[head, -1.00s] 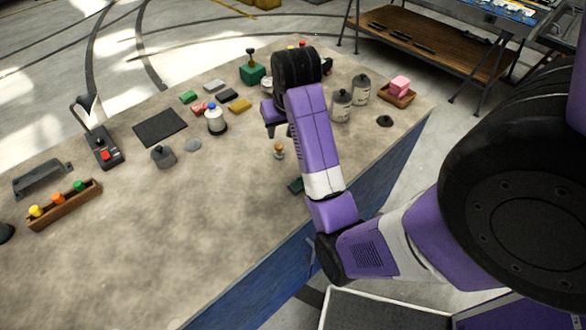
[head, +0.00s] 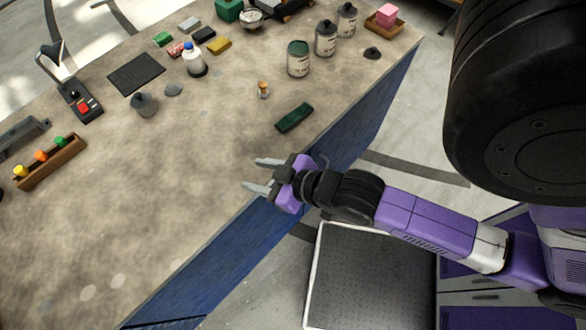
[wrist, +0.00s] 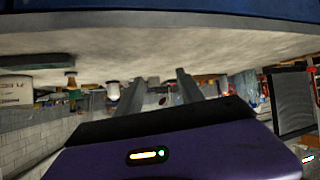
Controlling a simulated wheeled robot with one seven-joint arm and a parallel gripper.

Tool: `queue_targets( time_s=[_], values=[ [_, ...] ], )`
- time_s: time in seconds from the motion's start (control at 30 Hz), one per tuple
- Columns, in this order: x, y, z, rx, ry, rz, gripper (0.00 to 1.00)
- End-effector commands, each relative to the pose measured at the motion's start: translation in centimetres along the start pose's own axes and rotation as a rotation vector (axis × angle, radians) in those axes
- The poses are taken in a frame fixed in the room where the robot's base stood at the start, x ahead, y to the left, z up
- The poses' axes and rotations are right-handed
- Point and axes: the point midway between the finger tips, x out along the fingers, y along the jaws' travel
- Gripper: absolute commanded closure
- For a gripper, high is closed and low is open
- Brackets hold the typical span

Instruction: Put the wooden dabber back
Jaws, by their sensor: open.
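A small wooden dabber (head: 263,90) with an orange-brown top stands upright on the workbench in the head view. It seems to show in the wrist view too (wrist: 72,82), small and upside down. A wooden rack (head: 62,164) with yellow, orange and green-topped pieces lies at the left. My gripper (head: 252,174) is open and empty near the bench's front edge, fingers pointing left. It is well apart from the dabber, which is farther back. The fingers also show in the wrist view (wrist: 158,92).
A dark green block (head: 294,118) lies between my gripper and a green-topped tin (head: 298,60). Two grey bottles (head: 326,38) stand behind. A white bottle (head: 194,60), dark mat (head: 136,73) and grey weight (head: 144,105) stand farther left. The bench's left middle is clear.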

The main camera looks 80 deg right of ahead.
Motion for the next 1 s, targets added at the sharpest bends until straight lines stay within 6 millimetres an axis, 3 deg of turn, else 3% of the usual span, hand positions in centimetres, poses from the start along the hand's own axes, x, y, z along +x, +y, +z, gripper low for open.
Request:
queue_targets(
  time_s=[0.2,0.4,0.6,0.87,1.0],
  values=[
    [-8.2,-4.2,-0.5,-0.031,0.147,-0.150,0.55],
    [-13.6,-5.6,-2.2,-0.027,0.249,-0.232,0.55],
    [-15.3,-5.8,-3.0,-0.021,0.286,-0.254,0.55],
    [-15.3,-5.8,-3.0,-0.021,0.287,-0.254,0.55],
    [-14.7,-5.9,-1.9,-0.021,0.287,-0.253,0.55]
  ],
)
